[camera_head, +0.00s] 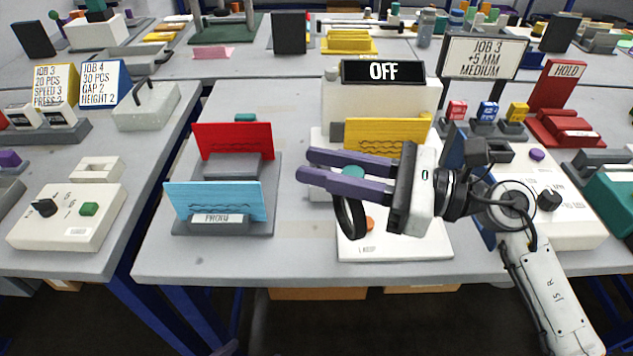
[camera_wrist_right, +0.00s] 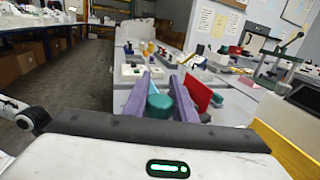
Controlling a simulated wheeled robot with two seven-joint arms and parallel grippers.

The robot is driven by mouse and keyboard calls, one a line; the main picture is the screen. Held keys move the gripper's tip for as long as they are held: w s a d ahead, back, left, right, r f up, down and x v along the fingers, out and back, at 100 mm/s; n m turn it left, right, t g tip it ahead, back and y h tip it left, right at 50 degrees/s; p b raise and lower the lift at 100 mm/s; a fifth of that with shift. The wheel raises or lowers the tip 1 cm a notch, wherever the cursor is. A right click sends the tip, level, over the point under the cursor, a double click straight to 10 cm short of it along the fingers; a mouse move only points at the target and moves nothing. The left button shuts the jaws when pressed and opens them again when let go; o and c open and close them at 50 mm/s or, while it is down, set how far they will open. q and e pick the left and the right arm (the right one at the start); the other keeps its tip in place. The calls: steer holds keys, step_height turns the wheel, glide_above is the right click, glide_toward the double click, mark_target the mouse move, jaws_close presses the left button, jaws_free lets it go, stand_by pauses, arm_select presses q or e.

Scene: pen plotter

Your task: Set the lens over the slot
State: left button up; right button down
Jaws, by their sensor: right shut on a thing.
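My right gripper (camera_head: 325,172) comes in from the right above the white machine's front plate, its two purple fingers pointing left. It is shut on the lens (camera_head: 350,218), a black ring that hangs upright below the fingers. In the right wrist view a teal piece (camera_wrist_right: 158,106) shows between the fingers; I cannot tell if it belongs to the lens. A yellow wavy-marked card (camera_head: 388,132) stands behind the gripper. A red card (camera_head: 233,138) and a light blue card (camera_head: 215,200) stand in grey holders to the left. I cannot tell which opening is the slot. My left gripper is out of view.
The white machine (camera_head: 350,104) carries an OFF display (camera_head: 383,71). Its front plate (camera_head: 395,246) has an orange button (camera_head: 369,224). A control box with a black knob (camera_head: 549,200) stands at right. The table (camera_head: 300,262) is clear between the light blue card and the plate.

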steer(key=shift+d, duration=0.1)
steer(key=c, duration=1.5)
jaws_free()
steer(key=shift+w, duration=0.1)
steer(key=shift+o, duration=0.2)
steer(key=b+v, duration=0.2)
steer(key=v, duration=0.8)
steer(key=shift+d, duration=0.15)
